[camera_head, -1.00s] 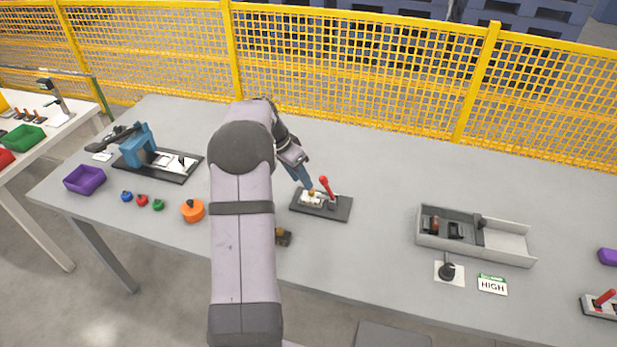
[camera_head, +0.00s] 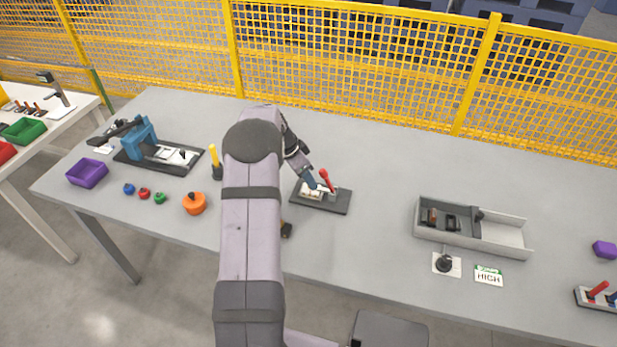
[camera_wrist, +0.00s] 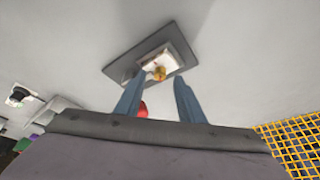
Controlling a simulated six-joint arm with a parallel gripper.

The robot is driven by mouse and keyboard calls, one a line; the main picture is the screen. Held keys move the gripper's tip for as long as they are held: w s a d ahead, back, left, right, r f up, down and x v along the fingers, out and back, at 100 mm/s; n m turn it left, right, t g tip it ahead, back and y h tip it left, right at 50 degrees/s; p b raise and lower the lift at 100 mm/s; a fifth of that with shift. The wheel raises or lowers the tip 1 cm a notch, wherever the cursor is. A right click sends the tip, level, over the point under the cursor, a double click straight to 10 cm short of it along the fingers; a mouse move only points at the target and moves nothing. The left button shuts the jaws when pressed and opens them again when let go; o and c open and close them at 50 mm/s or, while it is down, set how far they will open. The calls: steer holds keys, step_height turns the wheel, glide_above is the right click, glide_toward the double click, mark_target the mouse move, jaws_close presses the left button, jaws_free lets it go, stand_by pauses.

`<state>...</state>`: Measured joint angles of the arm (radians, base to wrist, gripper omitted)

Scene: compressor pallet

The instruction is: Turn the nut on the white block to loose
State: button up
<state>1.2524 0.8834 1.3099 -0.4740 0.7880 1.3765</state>
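The white block (camera_head: 309,193) sits on a dark base plate (camera_head: 333,206) near the middle of the table. The brass-coloured nut (camera_wrist: 159,73) shows on top of the white block (camera_wrist: 147,64) in the wrist view. A red-knobbed lever (camera_head: 326,180) stands on the same plate, right of the block. My gripper (camera_wrist: 155,88) has its two blue fingers apart, with nothing seen between them. In the head view its fingers (camera_head: 309,178) are just above and behind the block, partly hiding the nut. I cannot tell whether a finger touches the block.
A grey tray (camera_head: 500,240), a black joystick (camera_head: 444,263) and a HIGH card (camera_head: 488,276) are on the right. An orange round part (camera_head: 194,203), a yellow-handled tool (camera_head: 215,162) and a blue clamp fixture (camera_head: 143,142) are on the left. Yellow fencing (camera_head: 360,60) stands behind the table.

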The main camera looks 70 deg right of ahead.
steer(key=shift+x, duration=0.9)
jaws_close()
steer(key=shift+n+h+b, duration=0.3)
steer(key=shift+n+b, duration=0.25)
steer(key=shift+n, duration=0.25)
steer(key=shift+s+n+t, duration=0.1)
steer(key=shift+n+t, duration=0.4)
steer(key=shift+n, duration=0.3)
jaws_free()
